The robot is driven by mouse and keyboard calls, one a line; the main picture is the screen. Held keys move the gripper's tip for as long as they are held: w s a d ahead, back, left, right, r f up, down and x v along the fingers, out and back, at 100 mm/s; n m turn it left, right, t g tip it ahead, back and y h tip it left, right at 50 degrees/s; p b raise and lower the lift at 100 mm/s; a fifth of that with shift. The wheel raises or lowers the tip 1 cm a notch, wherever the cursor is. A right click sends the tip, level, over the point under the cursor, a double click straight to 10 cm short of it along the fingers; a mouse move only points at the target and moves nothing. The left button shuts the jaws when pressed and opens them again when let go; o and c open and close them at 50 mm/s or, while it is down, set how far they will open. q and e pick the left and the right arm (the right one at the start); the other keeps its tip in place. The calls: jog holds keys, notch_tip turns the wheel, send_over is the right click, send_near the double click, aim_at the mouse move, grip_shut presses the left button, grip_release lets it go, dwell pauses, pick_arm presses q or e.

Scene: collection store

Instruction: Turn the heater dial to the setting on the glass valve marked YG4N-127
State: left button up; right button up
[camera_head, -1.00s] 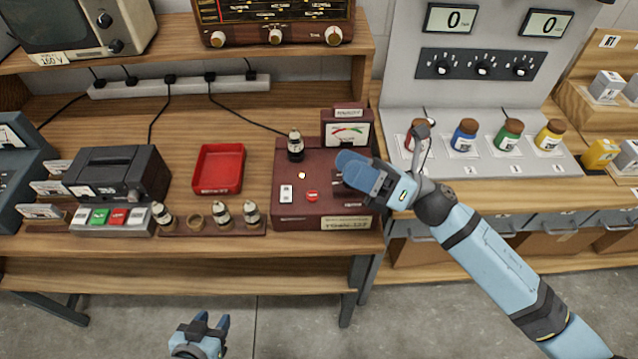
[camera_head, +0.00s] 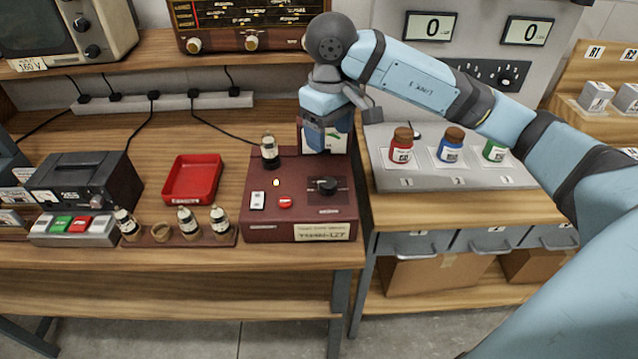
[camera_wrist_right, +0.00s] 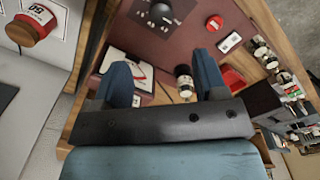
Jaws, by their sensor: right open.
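The heater dial (camera_head: 327,184) is a black knob on the right of the maroon tester (camera_head: 262,222); it also shows at the top of the right wrist view (camera_wrist_right: 160,13), with pale scale marks around it too small to read. A glass valve (camera_head: 269,152) stands upright in the tester's back left; it also shows in the wrist view (camera_wrist_right: 183,82). Other valves (camera_head: 188,222) stand in a wooden rack to the left. Valve markings are unreadable. My right gripper (camera_head: 325,143) is open and empty, pointing down before the meter, behind and apart from the dial. My left gripper is out of view.
The meter (camera_head: 339,140) is partly hidden behind my right gripper. A red tray (camera_head: 193,180) lies left of the tester. Bottles (camera_head: 401,148) stand on a grey stand at right. A shelf with a radio (camera_head: 250,25) overhangs the back.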

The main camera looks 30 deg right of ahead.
aim_at(328, 182)
notch_tip(328, 182, down, 11)
jog(key=shift+f, duration=0.85)
jog(key=c, duration=0.8)
jog(key=shift+c, duration=0.6)
